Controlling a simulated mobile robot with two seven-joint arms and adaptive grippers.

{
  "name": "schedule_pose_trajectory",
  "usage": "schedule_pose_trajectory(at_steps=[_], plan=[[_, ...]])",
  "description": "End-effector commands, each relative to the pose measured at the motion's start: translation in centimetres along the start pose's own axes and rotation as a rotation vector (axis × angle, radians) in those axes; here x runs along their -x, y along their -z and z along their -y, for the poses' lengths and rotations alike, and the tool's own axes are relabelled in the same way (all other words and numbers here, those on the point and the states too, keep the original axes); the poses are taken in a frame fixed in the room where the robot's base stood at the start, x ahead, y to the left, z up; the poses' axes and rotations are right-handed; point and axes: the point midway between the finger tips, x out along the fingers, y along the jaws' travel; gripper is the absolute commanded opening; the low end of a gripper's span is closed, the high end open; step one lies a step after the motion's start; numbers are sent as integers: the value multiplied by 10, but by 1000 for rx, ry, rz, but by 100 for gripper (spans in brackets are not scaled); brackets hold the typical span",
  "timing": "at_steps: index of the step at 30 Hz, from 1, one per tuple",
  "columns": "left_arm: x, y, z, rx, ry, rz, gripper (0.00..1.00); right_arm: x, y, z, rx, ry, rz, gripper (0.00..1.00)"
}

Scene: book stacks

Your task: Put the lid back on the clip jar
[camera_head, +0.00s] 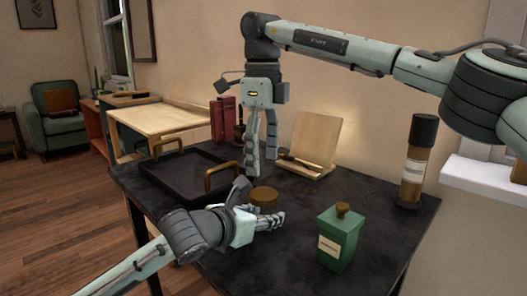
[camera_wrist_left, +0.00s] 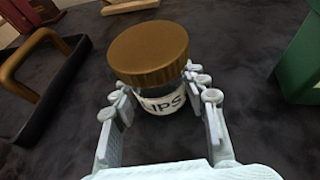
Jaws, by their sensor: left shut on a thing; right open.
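The clip jar (camera_wrist_left: 163,104) stands on the dark table, with a white label reading "IPS" in the left wrist view. The brown lid (camera_wrist_left: 149,50) sits on top of the jar; it also shows in the head view (camera_head: 264,195). I cannot tell whether it is fully seated. My left gripper (camera_head: 264,221) is shut on the jar below the lid, a finger on either side in the left wrist view (camera_wrist_left: 160,108). In the head view it hides most of the jar. My right gripper (camera_head: 262,163) is open and empty, pointing down above the lid, apart from it.
A black tray (camera_head: 178,187) with brass handles is left of the jar. A green lidded canister (camera_head: 337,242) stands front right. The table (camera_head: 370,205) between canister and stand is clear.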

Motion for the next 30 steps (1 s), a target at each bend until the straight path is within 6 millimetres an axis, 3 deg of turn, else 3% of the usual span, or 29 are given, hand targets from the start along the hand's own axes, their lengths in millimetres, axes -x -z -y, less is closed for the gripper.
schedule_pose_trajectory(at_steps=[6,12,26,30], plan=[[0,0,0,0,0,0,0,5,0,1,479,2,1,69],[0,0,0,0,0,0,0,7,1,1,739,3,2,69],[0,0,0,0,0,0,0,7,1,1,811,2,3,69],[0,0,0,0,0,0,0,-2,1,1,811,1,2,69]])
